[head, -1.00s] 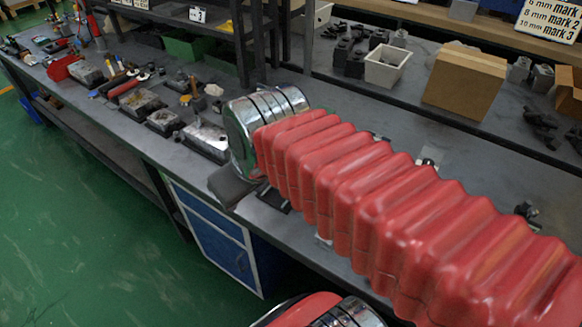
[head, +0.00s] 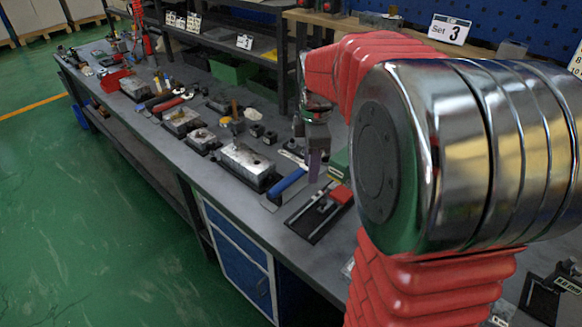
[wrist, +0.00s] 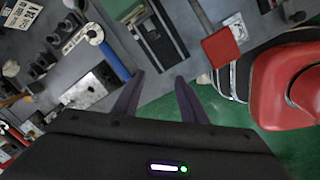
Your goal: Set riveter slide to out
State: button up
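A black rail fixture (head: 312,218) lies on the bench in the head view, with a red block (head: 341,195) at its far right side. I take it for the riveter slide; no label on it is readable. In the wrist view the dark frame (wrist: 158,38) lies just beyond the fingertips, and the red block (wrist: 221,47) is to its right, at the end of a grey bar. My gripper (wrist: 159,76) is open and empty, its two dark fingers apart. In the head view my gripper (head: 317,168) points down above the bench, behind the fixture.
A blue-handled tool (head: 288,185) lies left of the fixture, beside a metal block (head: 245,162). A green box (head: 340,160) is close to the gripper's right. Several blocks and tools crowd the bench's left. Shelf posts (head: 281,65) stand behind.

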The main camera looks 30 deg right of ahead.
aim_at(323, 202)
jog(key=w+d+f+n+g, duration=0.1)
jog(key=w+d+f+n, duration=0.1)
jog(key=d, duration=0.5)
notch_tip(323, 202, down, 2)
jog(key=shift+w+f+n, duration=0.2)
jog(key=shift+f+n, duration=0.05)
jog(key=shift+n, duration=0.65)
notch_tip(323, 202, down, 14)
jog(key=shift+r, duration=0.1)
jog(key=shift+c, duration=0.6)
grip_shut()
